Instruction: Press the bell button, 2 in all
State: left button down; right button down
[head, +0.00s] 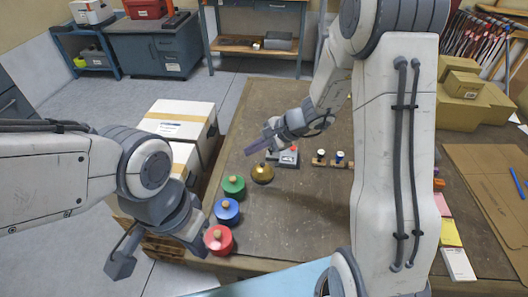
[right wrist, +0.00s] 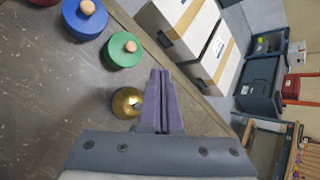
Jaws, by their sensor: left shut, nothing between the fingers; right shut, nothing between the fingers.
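The bell (head: 262,174) is a gold dome with a small button on top, standing on the brown table right of the green canister. It also shows in the right wrist view (right wrist: 125,103), just left of my fingers. My right gripper (head: 249,151) is shut and empty, its purple fingers in the air by the bell's top. The fingers fill the middle of the right wrist view (right wrist: 160,74) and partly overlap the bell's right edge there. I cannot tell whether they touch the button. My left gripper (head: 120,265) is shut and empty, low at the left, off the table.
Green (head: 234,187), blue (head: 227,211) and red (head: 219,240) canisters with wooden knobs line the table's left edge. A grey device with a red part (head: 288,157) sits behind the bell. White-topped boxes (head: 178,118) stand left of the table.

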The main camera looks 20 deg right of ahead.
jog(key=s+a+r+n+g, duration=0.2)
jog(key=s+a+r+n, duration=0.1)
jog(key=s+a+n, duration=0.3)
jog(key=s+a+r+n+g, duration=0.3)
jog(key=s+a+n, duration=0.15)
jog(key=s, duration=0.35)
jog(key=s+d+r+n+h, duration=0.1)
jog(key=s+d+n+h, duration=0.1)
jog(key=s+n, duration=0.3)
jog(key=s+d+r+n+h, duration=0.1)
jog(key=s+n+h, duration=0.3)
jog(key=s, duration=0.5)
jog(key=shift+d+n+h, duration=0.3)
jog(key=shift+d+n, duration=0.3)
jog(key=shift+n, duration=0.55)
jog(key=shift+s+r, duration=0.1)
